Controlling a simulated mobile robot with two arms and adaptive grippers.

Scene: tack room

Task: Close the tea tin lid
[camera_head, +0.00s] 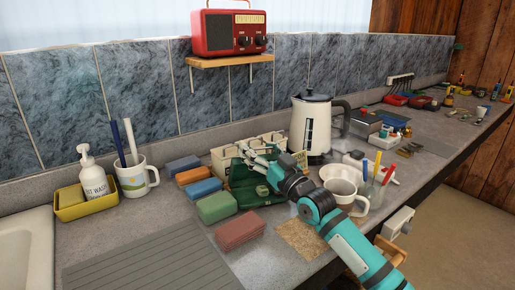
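A dark green tin (240,185), which I take to be the tea tin, stands on the counter in front of a cream compartment box. A green panel leans up at its back and may be its lid. My arm covers much of it, so how far the lid is open is unclear. My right gripper (251,155) reaches in from the lower right, with its grey fingers over the tin's upper part. Whether the fingers touch the lid, and whether they are apart, is too small to tell. My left gripper is not in view.
Several coloured sponges (216,207) lie left of the tin. A white kettle (311,123) stands behind on the right. A white mug (341,193) and a cup with pens (377,190) stand right of my arm. A ribbed drainboard (150,256) fills the front left.

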